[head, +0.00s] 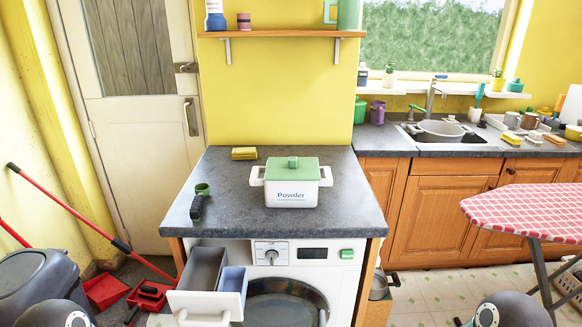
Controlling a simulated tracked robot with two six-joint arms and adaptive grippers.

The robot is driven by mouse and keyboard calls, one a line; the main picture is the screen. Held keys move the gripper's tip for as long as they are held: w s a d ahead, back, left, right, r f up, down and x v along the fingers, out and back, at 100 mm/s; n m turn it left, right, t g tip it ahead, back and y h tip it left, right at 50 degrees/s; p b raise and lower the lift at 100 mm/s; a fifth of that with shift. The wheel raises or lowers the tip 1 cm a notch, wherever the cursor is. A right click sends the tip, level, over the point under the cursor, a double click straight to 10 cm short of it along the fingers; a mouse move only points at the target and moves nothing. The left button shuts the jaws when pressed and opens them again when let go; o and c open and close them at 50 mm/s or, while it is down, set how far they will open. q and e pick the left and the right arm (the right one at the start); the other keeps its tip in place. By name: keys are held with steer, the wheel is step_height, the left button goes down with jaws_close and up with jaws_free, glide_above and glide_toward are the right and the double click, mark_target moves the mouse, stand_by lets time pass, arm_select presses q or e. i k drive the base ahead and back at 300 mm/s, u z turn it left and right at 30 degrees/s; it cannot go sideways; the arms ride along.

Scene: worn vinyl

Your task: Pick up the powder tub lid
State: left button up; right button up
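The powder tub (291,193) is a white box labelled "Powder" with a handle on each side. It stands upright on the grey worktop (240,225) above the washing machine. Its green lid (292,168) with a raised green knob sits on top of the tub. Neither of my grippers shows in the head view. Only rounded grey parts, which look like mine, show at the bottom left and bottom right edges.
The detergent drawer (206,303) sticks out below. A shelf (285,34) hangs above. An ironing board (525,211) stands right.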

mark_target(291, 169)
steer(key=z, duration=0.3)
steer(key=i, duration=0.2)
steer(key=u, duration=2.85)
steer(key=k, duration=1)
steer(key=u, duration=2.05)
steer(key=i, duration=0.05)
steer(key=z, duration=3.55)
steer(key=i, duration=0.65)
steer(key=u, duration=0.25)
